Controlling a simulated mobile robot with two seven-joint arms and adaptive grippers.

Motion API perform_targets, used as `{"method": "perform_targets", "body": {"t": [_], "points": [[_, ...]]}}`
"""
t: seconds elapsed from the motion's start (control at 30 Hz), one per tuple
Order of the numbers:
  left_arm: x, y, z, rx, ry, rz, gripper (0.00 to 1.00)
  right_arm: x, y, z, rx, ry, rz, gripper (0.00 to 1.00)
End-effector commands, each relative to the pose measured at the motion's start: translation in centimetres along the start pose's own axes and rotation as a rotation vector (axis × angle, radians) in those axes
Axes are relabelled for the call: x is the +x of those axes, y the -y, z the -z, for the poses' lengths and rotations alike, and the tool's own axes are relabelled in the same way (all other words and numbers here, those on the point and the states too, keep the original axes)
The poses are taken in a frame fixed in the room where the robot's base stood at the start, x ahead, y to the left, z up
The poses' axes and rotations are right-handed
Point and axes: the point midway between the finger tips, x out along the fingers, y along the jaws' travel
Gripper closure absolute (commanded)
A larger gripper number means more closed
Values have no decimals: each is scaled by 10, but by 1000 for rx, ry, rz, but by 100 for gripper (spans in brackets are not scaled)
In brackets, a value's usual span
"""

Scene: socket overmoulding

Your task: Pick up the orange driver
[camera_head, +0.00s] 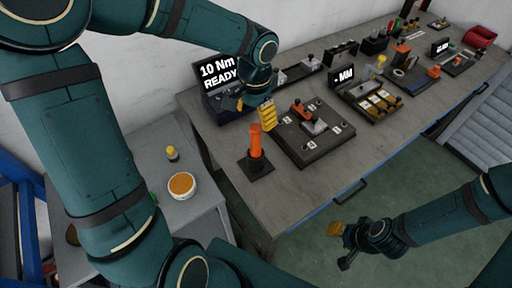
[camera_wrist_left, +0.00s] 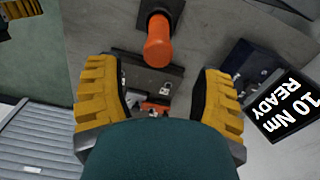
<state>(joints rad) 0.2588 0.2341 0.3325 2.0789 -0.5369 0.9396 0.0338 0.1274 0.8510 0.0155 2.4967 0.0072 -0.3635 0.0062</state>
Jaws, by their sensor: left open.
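The orange driver (camera_head: 256,143) stands upright in a dark holder (camera_head: 258,168) near the left end of the workbench. In the left wrist view the driver (camera_wrist_left: 158,42) shows its rounded orange end, beyond the gap between the fingers and apart from them. My left gripper (camera_head: 266,112) is open and empty, just above and beside the driver in the head view. Its two yellow fingers (camera_wrist_left: 160,95) are spread wide in the wrist view. My right gripper (camera_head: 342,243) is low at the lower right, off the bench's front edge; its jaw opening is unclear.
A "10 Nm READY" display (camera_head: 218,71) stands behind the driver. A dark fixture plate (camera_head: 309,148) lies right of it. A "MM" unit (camera_head: 366,93) sits further right. A lower grey table (camera_head: 204,213) holds a round orange-topped container (camera_head: 182,186). Bare bench (camera_head: 300,193) lies in front.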

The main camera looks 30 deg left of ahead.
Motion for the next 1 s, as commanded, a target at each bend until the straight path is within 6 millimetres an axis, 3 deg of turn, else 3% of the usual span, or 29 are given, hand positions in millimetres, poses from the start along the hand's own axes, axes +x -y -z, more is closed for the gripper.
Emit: {"method": "perform_targets", "body": {"t": [0.1, 0.37, 0.63, 0.9, 0.93, 1.0], "points": [[14, 0, 0, 0, 1, -1, 33, 3, -1, -1, -1, 3, 0, 53], [28, -1, -1, 0, 1, -2, 33, 6, -2, -3, -2, 5, 1, 53], [66, -3, -2, 1, 2, -2, 33, 14, -5, -6, -4, 13, 1, 53], [70, -3, -2, 0, -1, 0, 33, 14, -5, -7, -4, 15, 2, 53], [70, -3, -2, 0, -1, 0, 34, 14, -5, -7, -4, 15, 2, 53], [70, -3, -2, 0, -1, 0, 59, 14, -5, -7, -4, 14, 2, 53]]}}
